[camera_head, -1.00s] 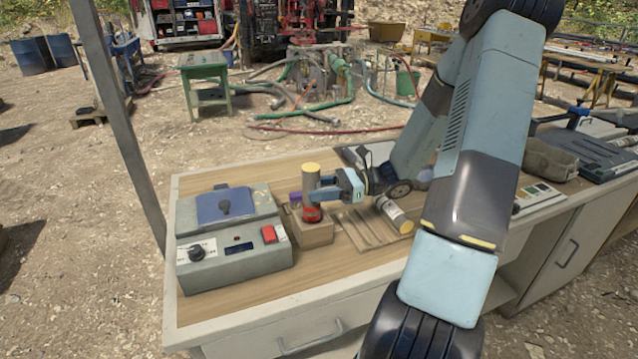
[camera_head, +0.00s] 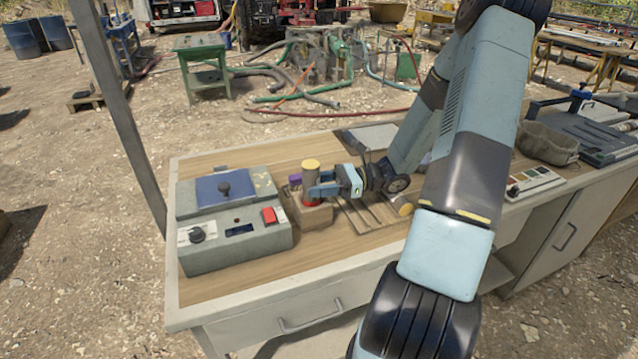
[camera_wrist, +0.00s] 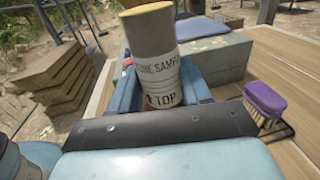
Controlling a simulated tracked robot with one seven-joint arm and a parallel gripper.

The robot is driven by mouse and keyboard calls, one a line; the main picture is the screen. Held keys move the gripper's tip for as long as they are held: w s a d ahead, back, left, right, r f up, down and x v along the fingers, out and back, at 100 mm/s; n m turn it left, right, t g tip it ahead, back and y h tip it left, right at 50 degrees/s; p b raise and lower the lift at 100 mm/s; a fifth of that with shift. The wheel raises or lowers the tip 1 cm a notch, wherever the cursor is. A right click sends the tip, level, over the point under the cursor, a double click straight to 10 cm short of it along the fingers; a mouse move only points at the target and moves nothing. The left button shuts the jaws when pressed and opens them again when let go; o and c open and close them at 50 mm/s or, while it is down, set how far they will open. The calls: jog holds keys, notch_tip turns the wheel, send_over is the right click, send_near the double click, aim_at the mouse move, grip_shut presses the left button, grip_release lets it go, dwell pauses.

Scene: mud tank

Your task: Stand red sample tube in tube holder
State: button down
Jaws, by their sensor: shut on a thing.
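The red sample tube (camera_head: 311,177) stands upright at the wooden tube holder (camera_head: 306,215), with its yellow cap up and its red band low. In the head view its lower end is at the holder's top; whether it is fully seated is hidden. My gripper (camera_head: 313,191) comes from the right and is shut on the tube. In the wrist view the tube (camera_wrist: 156,58) stands between the blue fingers, its label reading "TOP" near the bottom edge.
A grey instrument box (camera_head: 234,239) with a blue lid stands left of the holder. A purple brush (camera_wrist: 264,103) is close by the tube. The front left bench top is clear.

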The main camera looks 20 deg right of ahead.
jog(key=shift+c, duration=2.1)
grip_release()
jog(key=shift+d, duration=0.1)
jog(key=s+d, duration=0.2)
jog(key=d, duration=1.1)
jog(key=shift+d, duration=0.2)
